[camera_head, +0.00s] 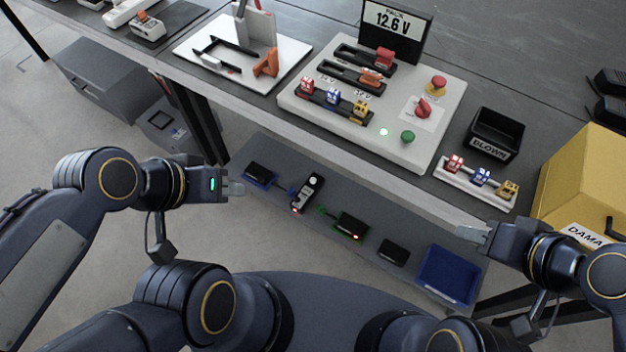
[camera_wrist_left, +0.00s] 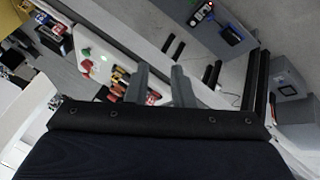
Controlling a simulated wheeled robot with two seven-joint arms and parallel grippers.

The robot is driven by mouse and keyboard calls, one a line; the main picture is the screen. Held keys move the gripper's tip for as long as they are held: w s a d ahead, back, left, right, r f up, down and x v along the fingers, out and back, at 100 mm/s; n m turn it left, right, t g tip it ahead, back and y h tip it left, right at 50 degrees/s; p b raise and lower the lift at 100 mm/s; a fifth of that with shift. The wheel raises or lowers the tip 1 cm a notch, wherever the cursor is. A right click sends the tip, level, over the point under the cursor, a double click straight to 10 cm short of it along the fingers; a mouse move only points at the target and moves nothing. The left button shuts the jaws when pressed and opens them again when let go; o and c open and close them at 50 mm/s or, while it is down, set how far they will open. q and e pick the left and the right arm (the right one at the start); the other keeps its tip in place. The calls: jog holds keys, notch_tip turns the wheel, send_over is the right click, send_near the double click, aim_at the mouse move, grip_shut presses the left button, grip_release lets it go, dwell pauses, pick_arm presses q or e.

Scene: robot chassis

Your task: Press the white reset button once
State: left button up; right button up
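I cannot pick out a button that is clearly white and marked reset. The white control panel (camera_head: 440,125) on the bench carries a small pale, glowing spot (camera_head: 383,131), a green button (camera_head: 408,136), a red rotary knob (camera_head: 423,107) and a red button on a yellow base (camera_head: 438,83). The panel also shows in the left wrist view (camera_wrist_left: 96,48). My left gripper (camera_head: 236,187) is in front of the bench, left of the panel and touching nothing; its fingers (camera_wrist_left: 160,84) are apart and empty. My right gripper (camera_head: 470,233) is near the bench's front edge, apart from the panel.
A display reading 12.6 V (camera_head: 394,25) stands behind the panel. Right of it are a fuse strip (camera_head: 470,186), a black BLOWN bin (camera_head: 497,132) and a yellow box (camera_head: 580,185). A lower shelf (camera_head: 300,230) holds small devices and a blue tray (camera_head: 448,275).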

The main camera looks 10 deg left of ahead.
pick_arm(q)
grip_shut()
dwell(1.3)
